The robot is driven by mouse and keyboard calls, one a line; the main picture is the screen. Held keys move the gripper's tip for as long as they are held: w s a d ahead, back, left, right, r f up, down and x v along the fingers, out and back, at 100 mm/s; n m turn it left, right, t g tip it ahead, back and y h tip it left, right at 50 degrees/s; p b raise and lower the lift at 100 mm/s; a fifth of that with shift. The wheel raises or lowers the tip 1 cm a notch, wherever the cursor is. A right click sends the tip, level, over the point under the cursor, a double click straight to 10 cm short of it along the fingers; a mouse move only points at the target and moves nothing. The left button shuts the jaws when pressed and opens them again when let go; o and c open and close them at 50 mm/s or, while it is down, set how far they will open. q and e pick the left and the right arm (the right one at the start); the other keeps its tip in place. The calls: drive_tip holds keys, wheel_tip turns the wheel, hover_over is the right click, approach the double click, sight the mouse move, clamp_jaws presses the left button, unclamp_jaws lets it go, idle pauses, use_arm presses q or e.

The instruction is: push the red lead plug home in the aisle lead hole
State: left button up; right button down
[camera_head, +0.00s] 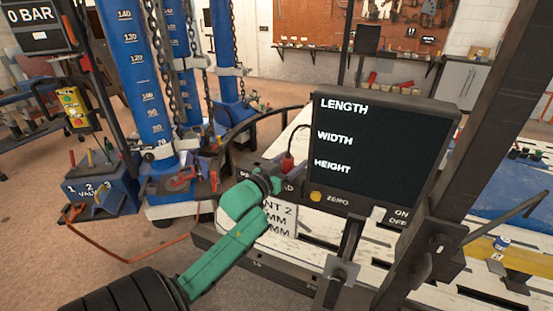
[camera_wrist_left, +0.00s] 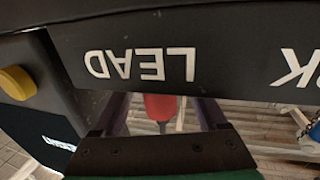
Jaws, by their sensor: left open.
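The red lead plug (camera_head: 288,163) stands beside the lower left edge of the measuring console (camera_head: 375,150). In the left wrist view the red plug (camera_wrist_left: 160,107) shows below the face marked LEAD, which reads upside down. My left gripper (camera_head: 283,171) is at the plug, its green and black wrist reaching in from the lower left. Its two dark fingers (camera_wrist_left: 162,116) stand apart, one on each side of the plug; I cannot tell whether they touch it. The aisle lead hole is hidden, so how deep the plug sits cannot be told. My right gripper is not in view.
The console has a yellow ZERO button (camera_head: 316,196), which also shows in the wrist view (camera_wrist_left: 17,83). A dark upright post (camera_head: 480,110) stands to the right. Blue columns with chains (camera_head: 150,80) stand at the left. A white-topped bench (camera_head: 290,250) lies under the console.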

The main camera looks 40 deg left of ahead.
use_arm(q)
drive_tip(key=s+d+b, duration=0.1)
drive_tip(key=s+b, duration=0.1)
drive_tip(key=s, duration=1.1)
drive_tip(key=shift+s, duration=0.1)
drive_tip(key=s+a+f+n+g, duration=0.1)
drive_tip(key=s+f+g, duration=0.1)
drive_tip(key=f, duration=0.9)
drive_tip(key=s+a+f+g+y, duration=0.1)
drive_tip(key=a+f+g, duration=0.15)
drive_tip(key=f, duration=0.95)
drive_tip(key=s+f+n+g, duration=0.1)
drive_tip(key=s+f+g, duration=0.15)
drive_tip(key=f, duration=0.85)
drive_tip(key=s+d+f+m+g+h, duration=0.1)
drive_tip(key=s+d+f+g, duration=0.3)
drive_tip(key=f, duration=0.6)
drive_tip(key=s+d+f+m+g, duration=0.1)
drive_tip(key=s+d+f, duration=0.45)
drive_tip(key=f, duration=0.35)
drive_tip(key=s+d+f+m+g, duration=0.1)
drive_tip(key=s+d+f+g, duration=0.1)
drive_tip(key=s, duration=0.4)
drive_tip(key=s+d+f+m+g+h, duration=0.1)
drive_tip(key=s+d+f+m+g, duration=0.1)
drive_tip(key=s+f, duration=0.4)
drive_tip(key=shift+s+d+f+g, duration=0.25)
drive_tip(key=shift+s+d+g, duration=0.25)
drive_tip(key=shift+s+d, duration=0.5)
